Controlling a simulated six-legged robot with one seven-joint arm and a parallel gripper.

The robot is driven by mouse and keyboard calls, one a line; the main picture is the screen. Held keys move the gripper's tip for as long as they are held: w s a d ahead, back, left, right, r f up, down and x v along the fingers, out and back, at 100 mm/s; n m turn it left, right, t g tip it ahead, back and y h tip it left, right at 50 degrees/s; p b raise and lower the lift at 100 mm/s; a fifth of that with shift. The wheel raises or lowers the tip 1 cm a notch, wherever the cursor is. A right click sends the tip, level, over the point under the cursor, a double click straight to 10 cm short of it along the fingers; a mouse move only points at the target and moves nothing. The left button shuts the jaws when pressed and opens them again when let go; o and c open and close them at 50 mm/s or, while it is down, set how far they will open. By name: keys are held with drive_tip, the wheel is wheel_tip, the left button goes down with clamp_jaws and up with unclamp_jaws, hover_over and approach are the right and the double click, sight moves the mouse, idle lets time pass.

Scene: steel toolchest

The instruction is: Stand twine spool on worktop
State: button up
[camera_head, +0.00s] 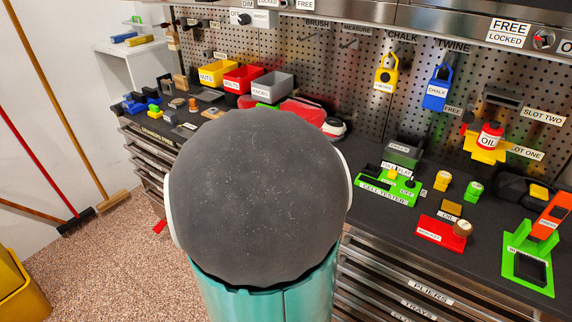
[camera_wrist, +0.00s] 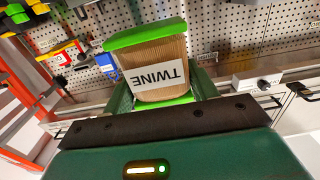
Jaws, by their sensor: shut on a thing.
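The twine spool (camera_wrist: 150,53) has green end plates, tan winding and a white TWINE label, upside down in the wrist view. My gripper (camera_wrist: 163,92) is shut on it, with dark green fingers either side of the spool. In the head view, my large dark arm part covers the middle, and neither gripper nor spool shows there. The dark worktop (camera_head: 390,221) runs along the pegboard wall. I cannot tell how high the spool is above it.
A green cell tester (camera_head: 383,196), a red pad (camera_head: 434,231) and a green stand (camera_head: 524,272) occupy the worktop's right part. Yellow, red and grey bins (camera_head: 272,84) stand at the back. A blue CHALK holder (camera_head: 435,94) hangs under the TWINE sign. Small bare patches lie between items.

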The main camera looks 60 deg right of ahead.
drive_tip(key=w+d+f, duration=0.1)
drive_tip(key=d+f, duration=0.2)
drive_tip(key=d, duration=0.1)
drive_tip(key=w+d+f, duration=0.1)
drive_tip(key=d+f, duration=0.2)
drive_tip(key=d, duration=0.1)
drive_tip(key=w+d+f, duration=0.1)
drive_tip(key=d+f, duration=0.2)
drive_tip(key=d, duration=0.1)
drive_tip(key=shift+w+d, duration=0.2)
drive_tip(key=shift+d, duration=0.1)
drive_tip(key=shift+d+f, duration=0.3)
drive_tip(key=shift+f, duration=0.05)
drive_tip(key=shift+w+d+f, duration=0.1)
drive_tip(key=shift+f, duration=1.5)
drive_tip(key=shift+f, duration=0.1)
drive_tip(key=o, duration=1)
drive_tip(key=shift+o, duration=0.2)
